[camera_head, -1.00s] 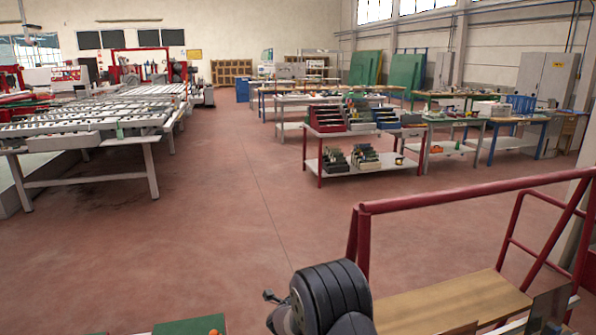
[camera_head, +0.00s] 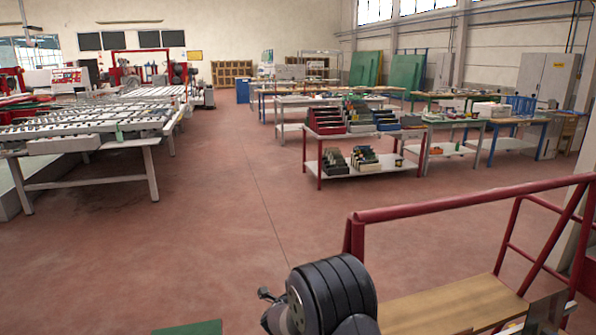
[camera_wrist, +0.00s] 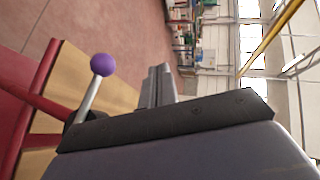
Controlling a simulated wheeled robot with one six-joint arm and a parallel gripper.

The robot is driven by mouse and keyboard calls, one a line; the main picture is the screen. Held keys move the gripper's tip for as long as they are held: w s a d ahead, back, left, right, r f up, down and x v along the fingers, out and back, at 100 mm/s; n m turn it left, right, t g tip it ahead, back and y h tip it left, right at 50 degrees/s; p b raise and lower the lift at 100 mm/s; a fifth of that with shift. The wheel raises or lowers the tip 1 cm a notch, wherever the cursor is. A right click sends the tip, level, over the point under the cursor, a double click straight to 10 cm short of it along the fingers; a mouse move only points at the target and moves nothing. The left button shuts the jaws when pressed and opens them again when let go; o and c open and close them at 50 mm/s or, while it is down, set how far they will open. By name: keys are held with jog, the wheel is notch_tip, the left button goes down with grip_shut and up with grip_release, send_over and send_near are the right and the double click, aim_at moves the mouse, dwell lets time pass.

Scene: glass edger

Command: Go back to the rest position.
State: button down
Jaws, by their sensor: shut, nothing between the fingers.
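My gripper (camera_wrist: 158,85) shows in the wrist view as two grey fingers close together, shut with nothing between them. It points away over the red-brown floor, with racks and a wall beyond. A purple ball (camera_wrist: 103,65) on a metal rod stands left of the fingers, apart from them; I cannot tell what it belongs to. In the head view a dark rounded joint of my arm is at the bottom centre, and the gripper itself is out of that picture.
A red-railed cart (camera_head: 470,199) with a wooden deck (camera_head: 455,303) stands close at right. A green flat piece (camera_head: 188,328) is at the bottom edge. A roller table (camera_head: 85,131) is at left, a red-framed trolley (camera_head: 362,171) and benches behind. Floor between (camera_head: 200,235) is clear.

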jog(key=s+a+r, duration=0.3)
jog(key=a+r, duration=0.1)
jog(key=r, duration=0.2)
jog(key=w+d+f, duration=0.1)
jog(key=f, duration=0.1)
jog(key=w+d+f, duration=0.1)
jog(key=d+f, duration=0.1)
jog(key=f, duration=0.1)
jog(key=w+d+f, duration=0.1)
jog(key=f, duration=0.1)
jog(key=shift+w+d+f, duration=0.3)
jog(key=shift+d+f, duration=0.05)
jog(key=f+b, duration=0.1)
jog(key=f, duration=0.1)
jog(key=w+f+b, duration=0.1)
jog(key=f, duration=0.1)
jog(key=shift+w+a+b, duration=0.1)
jog(key=shift+a+b, duration=0.2)
jog(key=shift+a, duration=0.05)
jog(key=s+d+r+p, duration=0.1)
jog(key=s+r+p, duration=0.2)
jog(key=s+r, duration=0.2)
jog(key=shift+s+d, duration=0.25)
jog(key=shift+s, duration=0.2)
